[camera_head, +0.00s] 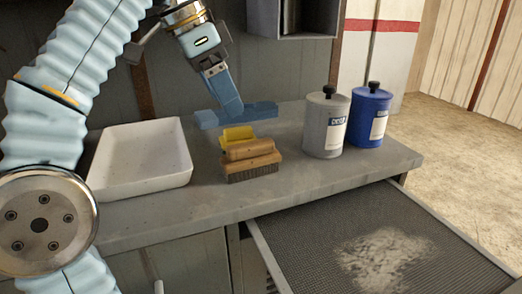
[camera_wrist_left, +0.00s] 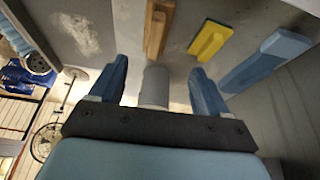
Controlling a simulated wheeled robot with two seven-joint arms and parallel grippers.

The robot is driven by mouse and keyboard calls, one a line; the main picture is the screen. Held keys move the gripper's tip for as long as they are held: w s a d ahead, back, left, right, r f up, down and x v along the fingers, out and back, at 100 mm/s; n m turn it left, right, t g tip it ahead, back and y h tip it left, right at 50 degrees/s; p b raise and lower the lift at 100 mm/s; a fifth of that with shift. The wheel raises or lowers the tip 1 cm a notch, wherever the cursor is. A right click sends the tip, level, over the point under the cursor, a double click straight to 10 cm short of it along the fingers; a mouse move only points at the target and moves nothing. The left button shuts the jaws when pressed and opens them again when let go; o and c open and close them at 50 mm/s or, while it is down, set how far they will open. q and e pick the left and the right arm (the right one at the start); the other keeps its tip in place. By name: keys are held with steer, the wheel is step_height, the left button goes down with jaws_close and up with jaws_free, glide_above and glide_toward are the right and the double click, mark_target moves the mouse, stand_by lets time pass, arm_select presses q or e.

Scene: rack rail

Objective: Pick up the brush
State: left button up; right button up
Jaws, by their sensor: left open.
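The brush (camera_head: 252,160), a wooden block with dark bristles facing down, stands on the grey counter. In the left wrist view the brush (camera_wrist_left: 157,30) appears near the top, ahead of and apart from the fingers. My left gripper (camera_head: 226,94) is above the back of the counter, behind the brush; its fingers point down. The left wrist view shows the left gripper (camera_wrist_left: 160,68) open, with two blue fingers apart and nothing held. In the head view one finger mostly hides the other. My right gripper is not in view.
A yellow float (camera_head: 236,134) lies just behind the brush, and a blue float (camera_head: 258,110) lies farther back. A grey canister (camera_head: 325,125) and a blue canister (camera_head: 368,118) stand right. A white tray (camera_head: 140,155) is left. A mesh-bottomed drawer (camera_head: 320,225) with pale powder is open in front.

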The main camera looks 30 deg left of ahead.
mark_target(250, 143)
arm_select(q)
steer(key=x, duration=0.7)
steer(key=shift+d+f, duration=0.2)
steer(key=shift+f, duration=0.15)
steer(key=x, duration=0.5)
steer(key=shift+s+d, duration=0.1)
steer(key=shift+d, duration=0.2)
steer(key=c, duration=1.2)
